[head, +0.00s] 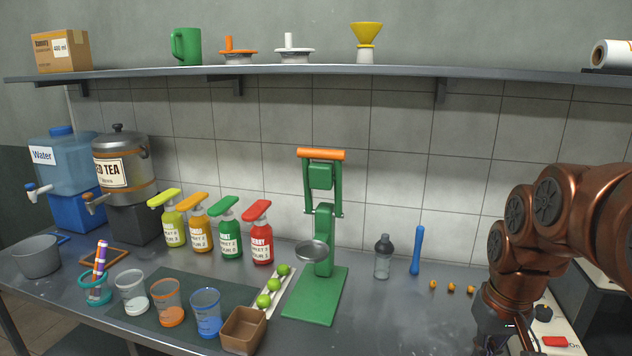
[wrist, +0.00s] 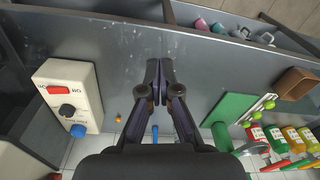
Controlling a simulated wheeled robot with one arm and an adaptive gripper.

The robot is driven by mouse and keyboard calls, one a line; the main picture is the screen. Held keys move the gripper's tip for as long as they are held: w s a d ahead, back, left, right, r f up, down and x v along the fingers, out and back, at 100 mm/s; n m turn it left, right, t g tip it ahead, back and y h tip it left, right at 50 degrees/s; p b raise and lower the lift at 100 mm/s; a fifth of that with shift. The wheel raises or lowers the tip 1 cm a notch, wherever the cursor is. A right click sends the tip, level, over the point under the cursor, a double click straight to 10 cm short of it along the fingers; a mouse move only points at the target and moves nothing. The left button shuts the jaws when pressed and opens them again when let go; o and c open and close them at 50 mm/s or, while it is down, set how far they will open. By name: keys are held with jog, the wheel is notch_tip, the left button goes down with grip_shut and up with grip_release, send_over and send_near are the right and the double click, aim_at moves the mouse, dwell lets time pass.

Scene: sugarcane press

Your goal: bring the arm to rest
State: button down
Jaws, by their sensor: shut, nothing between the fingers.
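My gripper is shut and empty, its two dark fingertips together in the middle of the wrist view (wrist: 158,72). It hangs over the bare grey counter (wrist: 125,45). In the head view my copper-coloured arm comes in from the right and bends down at the counter's right end. The gripper itself is mostly cut off or hidden at the bottom edge there.
A green press (head: 318,240) stands mid-counter. Beside it are a grey bottle (head: 382,258), a blue stick (head: 417,250) and small orange balls (head: 451,288). A control box (wrist: 72,95) with switches lies left of my gripper in the wrist view. Cups and syrup pumps fill the left counter.

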jog(key=s+a+f+g, duration=0.1)
jog(key=s+a, duration=0.3)
jog(key=s, duration=0.5)
jog(key=s+a+f+g+p, duration=0.1)
jog(key=s+a+f, duration=0.3)
jog(key=s, duration=0.6)
jog(key=shift+s+a+n+g, duration=0.15)
jog(key=shift+a+n+g, duration=0.15)
jog(key=shift+a, duration=0.2)
jog(key=shift+f, duration=0.1)
